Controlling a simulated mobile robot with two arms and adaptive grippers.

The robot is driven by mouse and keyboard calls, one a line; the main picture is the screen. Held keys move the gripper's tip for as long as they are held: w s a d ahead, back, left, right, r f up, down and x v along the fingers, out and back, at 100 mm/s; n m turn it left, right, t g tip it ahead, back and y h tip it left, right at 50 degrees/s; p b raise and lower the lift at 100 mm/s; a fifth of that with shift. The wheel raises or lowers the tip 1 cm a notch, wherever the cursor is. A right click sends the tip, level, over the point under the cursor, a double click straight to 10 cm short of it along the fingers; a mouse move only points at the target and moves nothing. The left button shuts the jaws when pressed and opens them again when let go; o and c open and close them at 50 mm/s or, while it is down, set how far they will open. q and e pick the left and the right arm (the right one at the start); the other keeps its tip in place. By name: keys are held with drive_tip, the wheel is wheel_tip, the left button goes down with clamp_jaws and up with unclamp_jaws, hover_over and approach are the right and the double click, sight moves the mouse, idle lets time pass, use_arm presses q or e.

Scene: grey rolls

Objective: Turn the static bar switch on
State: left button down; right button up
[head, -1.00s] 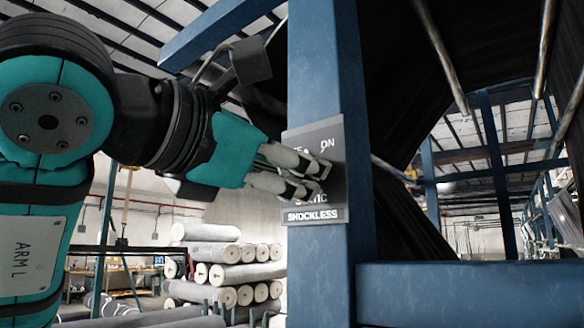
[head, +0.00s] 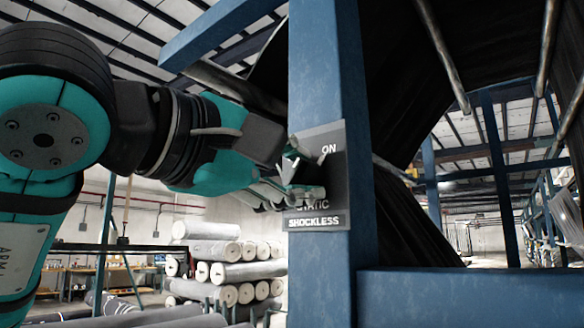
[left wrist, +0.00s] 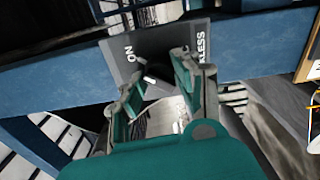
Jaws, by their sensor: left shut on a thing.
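The static bar switch is a dark grey plate (head: 335,165) on the blue upright post. It reads "ON" at its upper right and "STATIC" and "SHOCKLESS" low down. In the left wrist view the plate (left wrist: 150,42) lies just beyond the fingers, with a small dark knob (left wrist: 157,74) between them. My left gripper (head: 305,178) reaches in from the left against the front of the plate and is shut on the knob. The gripper (left wrist: 158,80) covers the left and middle of the plate in the head view, hiding the knob and its exact setting. My right gripper is not in view.
The blue post (head: 328,70) and a blue crossbeam (head: 460,298) stand close by on the right. Dark fabric (head: 410,90) hangs behind the post. Grey rolls (head: 235,272) are stacked farther back at the lower left.

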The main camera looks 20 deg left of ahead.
use_arm(q)
drive_tip(key=shift+m, duration=0.7)
drive_tip(key=c, duration=1)
unclamp_jaws()
drive_tip(key=shift+o, duration=0.2)
drive_tip(key=v, duration=1.2)
